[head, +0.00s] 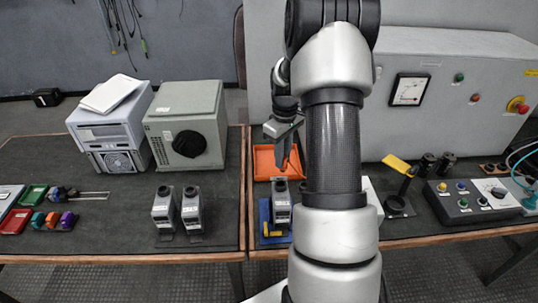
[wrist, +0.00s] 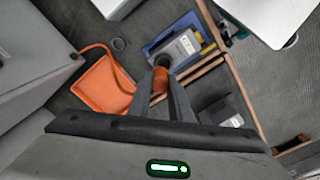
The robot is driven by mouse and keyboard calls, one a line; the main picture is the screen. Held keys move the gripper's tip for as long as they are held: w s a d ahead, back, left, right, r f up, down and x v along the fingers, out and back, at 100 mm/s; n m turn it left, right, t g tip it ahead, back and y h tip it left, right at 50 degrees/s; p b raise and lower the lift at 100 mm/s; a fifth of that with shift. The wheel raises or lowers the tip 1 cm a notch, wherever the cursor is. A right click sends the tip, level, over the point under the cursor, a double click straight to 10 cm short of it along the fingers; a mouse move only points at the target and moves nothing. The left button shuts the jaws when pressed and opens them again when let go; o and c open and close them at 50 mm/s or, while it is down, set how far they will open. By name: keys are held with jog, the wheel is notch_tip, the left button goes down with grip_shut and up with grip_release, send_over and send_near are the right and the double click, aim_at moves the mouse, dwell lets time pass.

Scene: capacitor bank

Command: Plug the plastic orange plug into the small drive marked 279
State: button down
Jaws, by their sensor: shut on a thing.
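My gripper (wrist: 162,88) is shut on the orange plug (wrist: 161,77), which shows between its fingertips in the wrist view. In the head view my gripper (head: 289,165) hangs over the orange tray, partly behind my arm. A grey drive (head: 282,207) stands on a blue base (head: 264,212). In the wrist view this drive (wrist: 183,45) lies just beyond the plug, up and right; I cannot tell whether they touch. Two more small drives (head: 163,211) (head: 192,211) stand side by side on the left table. The numbers on the labels are too small to read.
A grey box with a black knob (head: 184,120) stands back left. A control box (head: 470,208) stands right.

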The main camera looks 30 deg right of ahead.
jog(key=shift+s+a+r, duration=0.15)
jog(key=shift+a+r, duration=0.15)
jog(key=shift+a, duration=0.05)
jog(key=shift+f, duration=0.1)
jog(key=shift+f+b, duration=1.55)
jog(key=shift+f, duration=1)
jog(key=shift+f+b, duration=0.85)
jog(key=shift+f, duration=0.4)
jog(key=c, duration=1.5)
grip_release()
jog(key=shift+c, duration=0.2)
notch_tip(320, 180, up, 17)
jog(key=p, duration=0.1)
jog(key=shift+r, duration=0.2)
